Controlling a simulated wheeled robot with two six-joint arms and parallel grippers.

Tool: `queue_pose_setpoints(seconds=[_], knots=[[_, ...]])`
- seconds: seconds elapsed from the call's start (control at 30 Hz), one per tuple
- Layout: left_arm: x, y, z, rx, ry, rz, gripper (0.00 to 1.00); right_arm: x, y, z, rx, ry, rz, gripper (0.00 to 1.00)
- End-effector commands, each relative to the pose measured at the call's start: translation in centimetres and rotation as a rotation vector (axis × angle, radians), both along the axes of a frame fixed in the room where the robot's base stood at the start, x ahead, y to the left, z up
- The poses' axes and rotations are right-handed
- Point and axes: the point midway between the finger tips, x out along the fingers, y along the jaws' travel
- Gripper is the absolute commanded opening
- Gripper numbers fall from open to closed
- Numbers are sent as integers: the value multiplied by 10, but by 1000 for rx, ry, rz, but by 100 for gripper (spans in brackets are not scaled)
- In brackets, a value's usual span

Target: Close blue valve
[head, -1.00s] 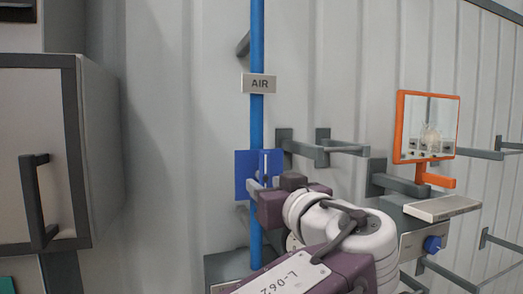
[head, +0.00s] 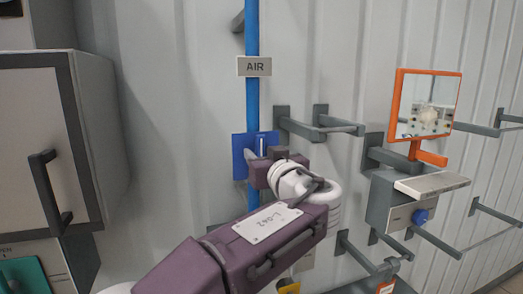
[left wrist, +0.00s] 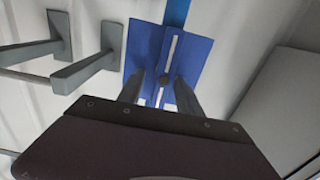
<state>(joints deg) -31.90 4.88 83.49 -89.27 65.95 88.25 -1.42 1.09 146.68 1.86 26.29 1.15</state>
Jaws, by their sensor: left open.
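The blue valve is a blue plate (head: 239,170) on the blue vertical pipe (head: 252,100), below a grey AIR label (head: 254,66). It has a pale vertical slot or bar down its middle. In the left wrist view the blue plate (left wrist: 145,45) fills the upper middle, with a small dark piece on the pale strip. My left gripper (left wrist: 160,92) is open, with one finger on each side of the strip's lower part. In the head view the left gripper (head: 256,156) is right at the plate and hides part of it. Contact cannot be told. My right gripper is not in view.
Grey wall brackets (head: 318,128) stick out just right of the valve. Further right are an orange-framed mirror (head: 400,105) and a grey box with a blue knob (head: 421,216). A grey cabinet (head: 30,130) stands at the left.

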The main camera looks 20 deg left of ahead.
Motion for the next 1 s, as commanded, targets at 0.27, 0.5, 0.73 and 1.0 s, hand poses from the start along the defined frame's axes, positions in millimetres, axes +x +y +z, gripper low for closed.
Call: queue_pose_setpoints(seconds=[0.27, 0.5, 0.73, 1.0], knots=[[0, 0, 0, 0, 0, 0, 0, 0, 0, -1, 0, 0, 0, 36], [0, 0, -1, 11, 7, 0, 0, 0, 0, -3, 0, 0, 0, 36], [0, -2, -3, 91, 60, 0, 0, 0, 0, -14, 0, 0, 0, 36], [2, -4, -4, 282, 188, -1, 0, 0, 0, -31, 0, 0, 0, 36]])
